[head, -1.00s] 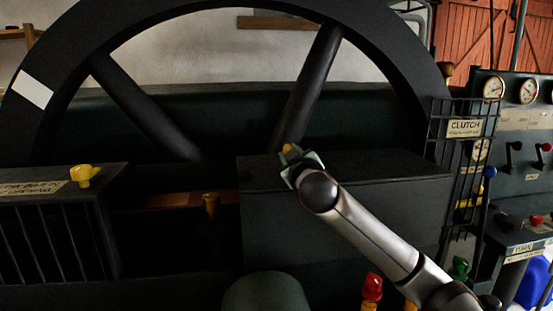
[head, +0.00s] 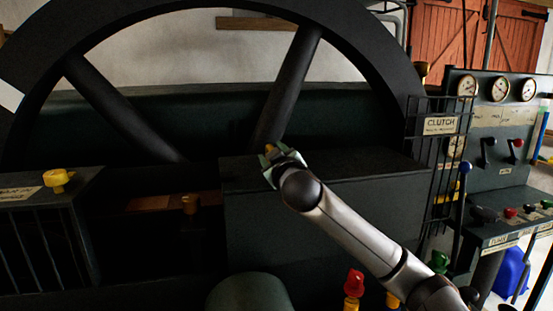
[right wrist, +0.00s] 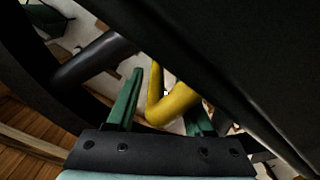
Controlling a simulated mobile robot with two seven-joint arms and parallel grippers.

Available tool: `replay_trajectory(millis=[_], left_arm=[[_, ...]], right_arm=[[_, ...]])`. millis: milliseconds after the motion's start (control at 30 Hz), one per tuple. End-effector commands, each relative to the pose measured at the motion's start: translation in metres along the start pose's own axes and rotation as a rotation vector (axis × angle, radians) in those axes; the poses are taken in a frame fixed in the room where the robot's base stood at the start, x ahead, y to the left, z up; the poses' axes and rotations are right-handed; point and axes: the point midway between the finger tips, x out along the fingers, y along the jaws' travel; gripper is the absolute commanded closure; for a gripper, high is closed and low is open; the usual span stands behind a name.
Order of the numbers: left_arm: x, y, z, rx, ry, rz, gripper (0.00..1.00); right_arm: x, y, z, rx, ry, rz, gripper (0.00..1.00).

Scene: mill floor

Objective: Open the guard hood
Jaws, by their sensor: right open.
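The guard hood appears to be the dark box-shaped cover (head: 320,205) in front of the big wheel; it looks closed, with its top lying flat. A small yellow part shows at its top left edge in the head view, mostly hidden by my right gripper (head: 271,154). In the right wrist view a bent yellow handle (right wrist: 172,106) stands between the green fingers of my right gripper (right wrist: 165,98). The fingers are open around it, with gaps visible; I cannot tell whether either one touches it. My left gripper is not in view.
The large dark flywheel (head: 286,84) stands behind. A left housing with bars carries a yellow knob (head: 57,180). To the right are a cage with a CLUTCH sign (head: 440,124), a gauge panel (head: 492,115) and levers. Red (head: 354,282) and green (head: 438,262) knobs stand near my right arm.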

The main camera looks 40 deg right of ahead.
Motion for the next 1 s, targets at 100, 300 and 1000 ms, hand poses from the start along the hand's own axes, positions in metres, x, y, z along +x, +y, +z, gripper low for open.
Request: replay_trajectory(millis=[100,300,1000], left_arm=[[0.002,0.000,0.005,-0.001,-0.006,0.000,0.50],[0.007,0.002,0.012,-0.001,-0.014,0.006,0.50],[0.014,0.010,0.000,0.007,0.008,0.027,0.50]], right_arm=[[-0.011,-0.001,0.001,-0.001,0.003,-0.002,0.48],[-0.046,-0.002,0.001,-0.002,0.004,-0.001,0.48],[-0.123,0.000,0.000,-0.001,0.002,0.000,0.48]])
